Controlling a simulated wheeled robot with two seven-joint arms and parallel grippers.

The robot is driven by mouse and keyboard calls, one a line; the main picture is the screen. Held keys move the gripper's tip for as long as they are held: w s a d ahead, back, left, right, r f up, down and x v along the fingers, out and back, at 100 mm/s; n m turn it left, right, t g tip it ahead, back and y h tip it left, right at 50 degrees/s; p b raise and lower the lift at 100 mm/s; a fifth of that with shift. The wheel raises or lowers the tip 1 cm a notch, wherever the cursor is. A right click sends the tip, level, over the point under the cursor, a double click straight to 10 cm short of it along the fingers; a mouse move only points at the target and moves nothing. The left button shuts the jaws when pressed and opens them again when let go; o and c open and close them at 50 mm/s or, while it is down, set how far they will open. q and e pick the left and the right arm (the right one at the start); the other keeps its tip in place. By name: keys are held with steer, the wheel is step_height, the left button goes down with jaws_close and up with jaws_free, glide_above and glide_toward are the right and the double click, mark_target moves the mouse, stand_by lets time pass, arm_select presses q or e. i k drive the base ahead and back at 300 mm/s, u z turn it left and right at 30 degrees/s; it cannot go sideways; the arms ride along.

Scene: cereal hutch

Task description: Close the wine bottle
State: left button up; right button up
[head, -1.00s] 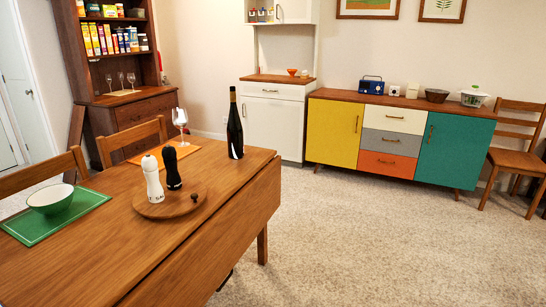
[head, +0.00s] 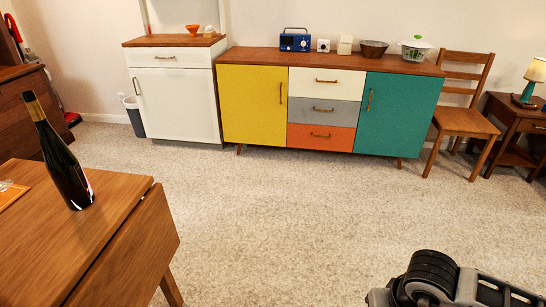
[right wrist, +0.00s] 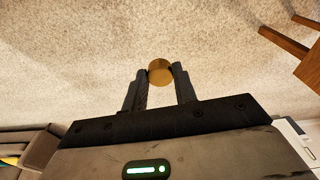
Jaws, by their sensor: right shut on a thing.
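The dark wine bottle (head: 66,170) with a gold-coloured neck stands upright on the wooden table (head: 112,205), near its far right corner, at the left of the head view. The picture is too small to tell whether its mouth is open. In the right wrist view my right gripper (right wrist: 160,74) is shut on a small round tan stopper (right wrist: 160,72), held between the fingertips above the carpet, apart from the bottle. Part of my right arm shows at the lower right of the head view. My left gripper is not in view.
An orange mat (head: 10,196) lies at the table's left. A white cabinet (head: 175,105) and a coloured sideboard (head: 252,104) stand along the wall, with a wooden chair (head: 462,120) and side table (head: 512,120) at right. The carpet (head: 290,220) between is clear.

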mark_target(63, 167)
steer(key=i, duration=1)
steer(key=u, duration=2.1)
